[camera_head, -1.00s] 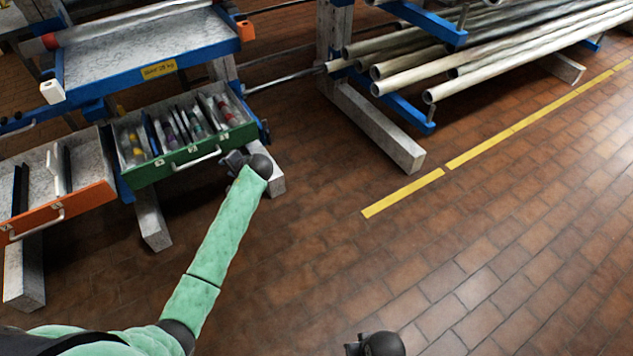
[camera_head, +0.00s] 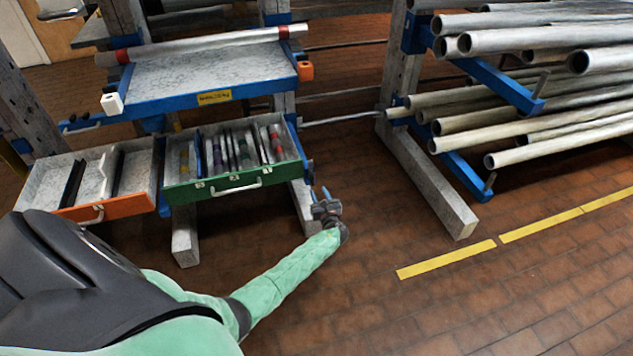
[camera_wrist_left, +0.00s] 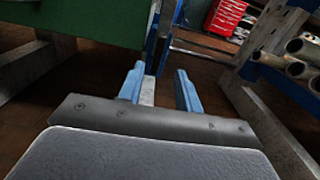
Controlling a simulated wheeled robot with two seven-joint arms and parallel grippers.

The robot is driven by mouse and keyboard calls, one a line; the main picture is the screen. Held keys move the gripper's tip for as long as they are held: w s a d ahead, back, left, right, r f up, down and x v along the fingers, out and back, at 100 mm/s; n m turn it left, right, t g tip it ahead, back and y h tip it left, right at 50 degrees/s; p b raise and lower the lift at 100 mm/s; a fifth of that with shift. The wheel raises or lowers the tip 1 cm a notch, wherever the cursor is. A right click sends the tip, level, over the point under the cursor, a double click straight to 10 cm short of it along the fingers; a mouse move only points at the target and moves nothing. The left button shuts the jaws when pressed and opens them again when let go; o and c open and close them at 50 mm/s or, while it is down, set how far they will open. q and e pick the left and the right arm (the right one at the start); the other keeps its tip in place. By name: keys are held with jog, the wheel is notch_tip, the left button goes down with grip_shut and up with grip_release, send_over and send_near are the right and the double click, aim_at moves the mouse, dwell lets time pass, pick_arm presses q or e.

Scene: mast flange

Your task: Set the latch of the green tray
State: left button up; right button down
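The green tray (camera_head: 233,182) is a drawer with a white bar handle on its front, pulled out below the blue-edged shelf. It holds several tools and markers. Small pale fittings show on its front edge; I cannot tell how the latch is set. In the left wrist view the green tray (camera_wrist_left: 85,22) fills the upper left. My left gripper (camera_head: 319,194) is just right of the tray's front right corner, apart from it. Its two blue fingers (camera_wrist_left: 160,85) are spread with nothing held between them. My right gripper is not in view.
An orange tray (camera_head: 110,207) sits left of the green one. The blue-edged shelf (camera_head: 205,80) is above. Rack feet, such as the grey beam (camera_head: 437,190), stand on the floor. Pipes (camera_head: 540,110) lie on the right rack. The brick floor in front is clear.

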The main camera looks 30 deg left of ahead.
aim_at(313, 180)
pick_arm(q)
jog(key=shift+b+x, duration=0.3)
jog(key=shift+x, duration=3.6)
jog(key=shift+s+a, duration=0.1)
jog(key=shift+c, duration=0.2)
grip_shut()
